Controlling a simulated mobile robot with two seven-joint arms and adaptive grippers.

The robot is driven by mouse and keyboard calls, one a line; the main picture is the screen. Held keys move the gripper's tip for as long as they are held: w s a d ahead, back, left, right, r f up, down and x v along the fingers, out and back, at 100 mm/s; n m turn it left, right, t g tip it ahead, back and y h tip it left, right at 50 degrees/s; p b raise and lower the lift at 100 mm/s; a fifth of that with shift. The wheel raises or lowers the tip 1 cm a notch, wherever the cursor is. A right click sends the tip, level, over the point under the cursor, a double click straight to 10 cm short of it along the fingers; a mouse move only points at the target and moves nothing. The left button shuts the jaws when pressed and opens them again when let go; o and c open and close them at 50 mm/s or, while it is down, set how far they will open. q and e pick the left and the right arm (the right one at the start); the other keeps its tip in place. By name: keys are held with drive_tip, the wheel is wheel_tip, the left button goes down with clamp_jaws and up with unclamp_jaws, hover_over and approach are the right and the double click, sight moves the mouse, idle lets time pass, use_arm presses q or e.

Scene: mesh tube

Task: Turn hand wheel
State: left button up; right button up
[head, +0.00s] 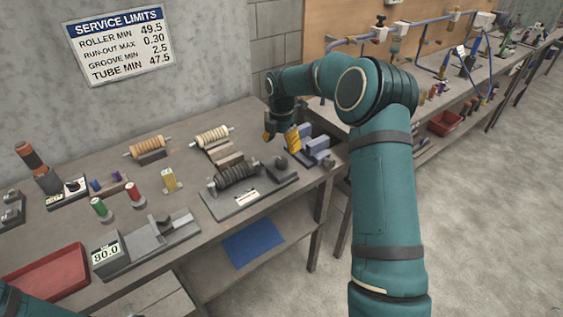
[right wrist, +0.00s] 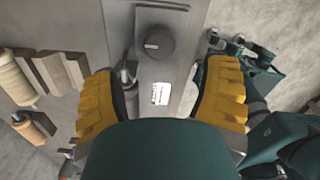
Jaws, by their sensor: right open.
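A dark round knob, which looks like the hand wheel (head: 281,163), sits at the right end of a grey fixture plate (head: 222,207) on the bench. In the right wrist view the hand wheel (right wrist: 159,44) is dark with a pale mark on its face. The fixture holds a dark ribbed roller (head: 236,176). My right gripper (head: 281,137) is open, its yellow fingers apart, over the fixture's right end. In the right wrist view my right gripper (right wrist: 163,75) has nothing between its fingers, and the hand wheel is ahead of the fingertips. My left gripper is out of view.
Two pale rollers (head: 213,136) (head: 148,147) lie behind the fixture. Blue-grey blocks (head: 318,150) stand close to its right. A gauge stand reading 30.0 (head: 107,252) and a red tray (head: 45,276) are at the front left. A "Service Limits" sign (head: 118,45) hangs on the wall.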

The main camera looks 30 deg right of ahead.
sight(281, 160)
wheel_tip(281, 160, down, 7)
drive_tip(key=shift+f+b, duration=0.1)
drive_tip(key=shift+b, duration=0.2)
drive_tip(key=c, duration=1.2)
